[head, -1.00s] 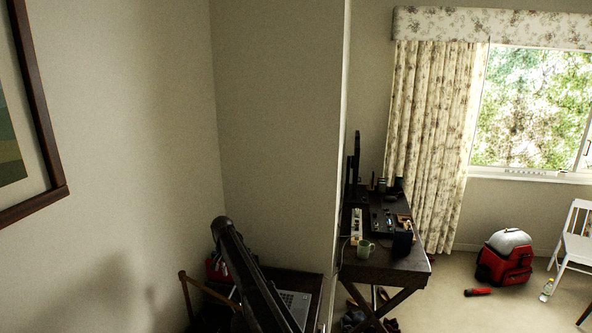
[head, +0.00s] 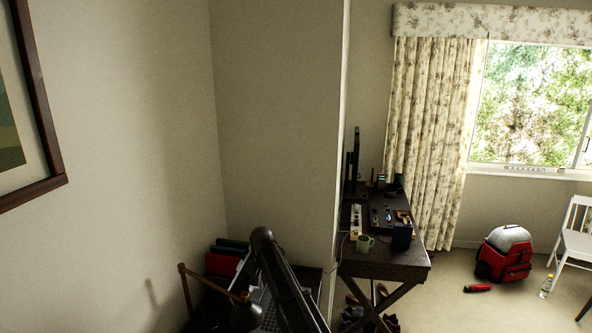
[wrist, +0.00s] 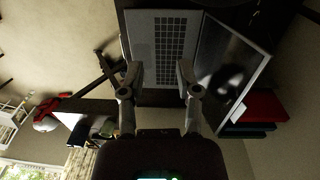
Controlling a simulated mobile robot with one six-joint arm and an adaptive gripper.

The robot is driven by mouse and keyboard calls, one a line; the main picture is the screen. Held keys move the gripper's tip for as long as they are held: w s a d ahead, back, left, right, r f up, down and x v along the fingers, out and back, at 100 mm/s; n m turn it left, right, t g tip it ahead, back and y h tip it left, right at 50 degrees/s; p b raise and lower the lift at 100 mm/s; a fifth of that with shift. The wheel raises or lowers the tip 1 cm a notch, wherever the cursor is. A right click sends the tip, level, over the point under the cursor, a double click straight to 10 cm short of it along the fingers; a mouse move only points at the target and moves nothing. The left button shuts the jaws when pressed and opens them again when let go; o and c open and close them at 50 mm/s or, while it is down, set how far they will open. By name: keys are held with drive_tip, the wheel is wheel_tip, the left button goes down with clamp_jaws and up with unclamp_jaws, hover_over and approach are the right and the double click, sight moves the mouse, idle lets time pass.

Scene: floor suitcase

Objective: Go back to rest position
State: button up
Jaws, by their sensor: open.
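My gripper (wrist: 160,76) is open in the wrist view, its two fingers apart with nothing between them. Beyond the fingers is an open laptop (wrist: 162,25) on a dark desk, with its keyboard and dark screen in view. I cannot tell the exact gap between fingers and laptop. In the head view my dark arm rises at the bottom centre and covers part of the laptop (head: 262,312).
A wall corner lies just right. Beyond it are a dark table (head: 390,262) with a mug (head: 365,244), a red backpack (head: 504,257), a bottle (head: 546,287) and a white chair (head: 575,243).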

drive_tip(key=s+d+f+b, duration=0.3)
drive_tip(key=s+d, duration=1)
drive_tip(key=s, duration=0.1)
drive_tip(key=s+d+f+n+b, duration=0.1)
drive_tip(key=s+d+f+b, duration=0.2)
drive_tip(key=s+d, duration=1.1)
drive_tip(key=shift+f+n+y+b, duration=0.3)
drive_tip(key=shift+f+b, duration=0.1)
drive_tip(key=shift+f, duration=0.3)
